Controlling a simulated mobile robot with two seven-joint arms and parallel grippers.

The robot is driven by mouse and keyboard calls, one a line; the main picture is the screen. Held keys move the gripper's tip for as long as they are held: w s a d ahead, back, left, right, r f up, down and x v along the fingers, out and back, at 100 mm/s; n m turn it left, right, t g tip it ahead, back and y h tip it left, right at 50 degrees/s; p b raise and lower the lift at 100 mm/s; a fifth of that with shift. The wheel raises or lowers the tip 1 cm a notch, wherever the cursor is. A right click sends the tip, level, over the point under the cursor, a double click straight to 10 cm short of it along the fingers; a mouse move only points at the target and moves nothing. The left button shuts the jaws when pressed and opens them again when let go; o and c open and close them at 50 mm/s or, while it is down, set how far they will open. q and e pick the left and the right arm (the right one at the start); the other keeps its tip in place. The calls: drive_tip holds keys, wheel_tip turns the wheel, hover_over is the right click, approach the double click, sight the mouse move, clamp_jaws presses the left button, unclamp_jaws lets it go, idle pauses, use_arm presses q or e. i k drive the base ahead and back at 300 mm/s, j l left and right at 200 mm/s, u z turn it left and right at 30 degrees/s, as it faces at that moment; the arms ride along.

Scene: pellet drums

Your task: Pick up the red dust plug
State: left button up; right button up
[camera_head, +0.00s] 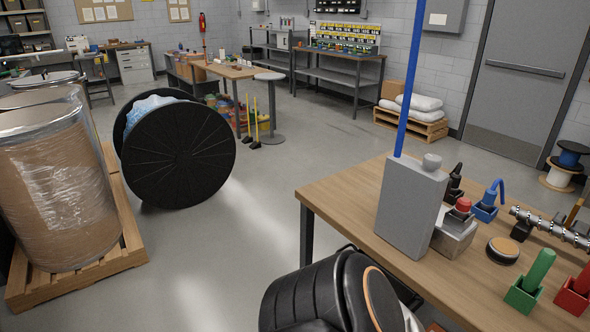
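A small red cap (463,204) sits on top of a grey metal block (455,234) on the wooden table (345,203) at the right; it may be the red dust plug, but it is too small to be sure. A red piece in a red holder (574,296) stands at the right edge, partly cut off by the frame. Neither of my grippers is in view. A dark rounded part, likely my arm, shows at the bottom middle.
On the table, a grey canister (411,207) with a blue pole (410,75) stands left of the metal block. A green piece (538,268), a blue holder (486,211) and a metal screw (550,228) are nearby. A cable drum (180,155) and wrapped drum (60,190) stand left.

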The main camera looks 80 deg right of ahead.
sight(462, 209)
drive_tip(key=z, duration=1.5)
